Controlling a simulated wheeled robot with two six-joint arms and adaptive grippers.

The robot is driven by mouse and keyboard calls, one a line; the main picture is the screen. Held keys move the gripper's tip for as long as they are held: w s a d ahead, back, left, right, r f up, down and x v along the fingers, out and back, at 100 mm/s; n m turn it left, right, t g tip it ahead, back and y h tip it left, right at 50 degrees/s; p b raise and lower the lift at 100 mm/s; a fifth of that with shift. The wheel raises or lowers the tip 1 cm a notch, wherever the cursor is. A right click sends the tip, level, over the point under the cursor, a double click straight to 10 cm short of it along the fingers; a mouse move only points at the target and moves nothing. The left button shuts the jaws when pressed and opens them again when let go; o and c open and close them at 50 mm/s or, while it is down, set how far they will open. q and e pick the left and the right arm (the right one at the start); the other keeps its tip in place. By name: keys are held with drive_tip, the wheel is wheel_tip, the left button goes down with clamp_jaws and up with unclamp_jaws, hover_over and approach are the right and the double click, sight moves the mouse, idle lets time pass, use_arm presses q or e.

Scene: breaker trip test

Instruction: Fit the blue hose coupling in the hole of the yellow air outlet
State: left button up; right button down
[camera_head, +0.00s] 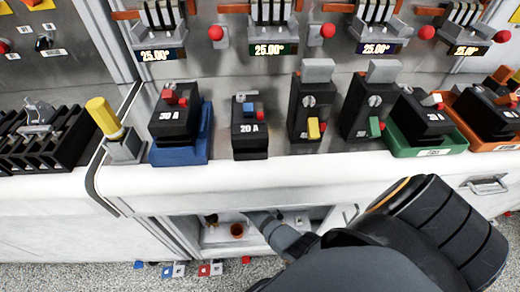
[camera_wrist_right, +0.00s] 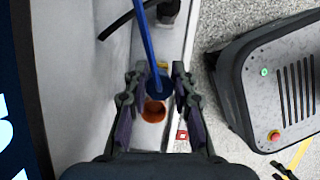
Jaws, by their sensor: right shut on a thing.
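My right gripper (camera_wrist_right: 157,76) is shut on the dark blue hose coupling (camera_wrist_right: 158,86); a blue hose (camera_wrist_right: 146,38) runs up from it in the right wrist view. An orange round fitting with an open hole (camera_wrist_right: 153,112) shows just below the coupling in that view. It also seems to show in the niche in the head view (camera_head: 237,230). A small yellowish fitting with black on it (camera_head: 210,218) stands left of it; I cannot tell for certain that this is the yellow air outlet. My right arm hides much of the niche in the head view. My left gripper is out of view.
The niche lies under the white bench edge (camera_head: 260,180), with walls close to my gripper. Several breakers stand on the bench above. A black hose (camera_wrist_right: 120,22) runs beside the blue one. A grey machine (camera_wrist_right: 275,85) stands on the floor at right in the wrist view.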

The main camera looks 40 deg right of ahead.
idle(0.3)
drive_tip(key=shift+r+p, duration=0.1)
drive_tip(key=shift+p, duration=0.3)
drive_tip(key=shift+f+b, duration=1.5)
drive_tip(key=shift+f, duration=0.7)
drive_tip(key=c, duration=1)
unclamp_jaws()
drive_tip(key=shift+r, duration=0.1)
drive_tip(key=v, duration=0.7)
drive_tip(key=shift+w+r, duration=0.1)
drive_tip(key=shift+r, duration=0.1)
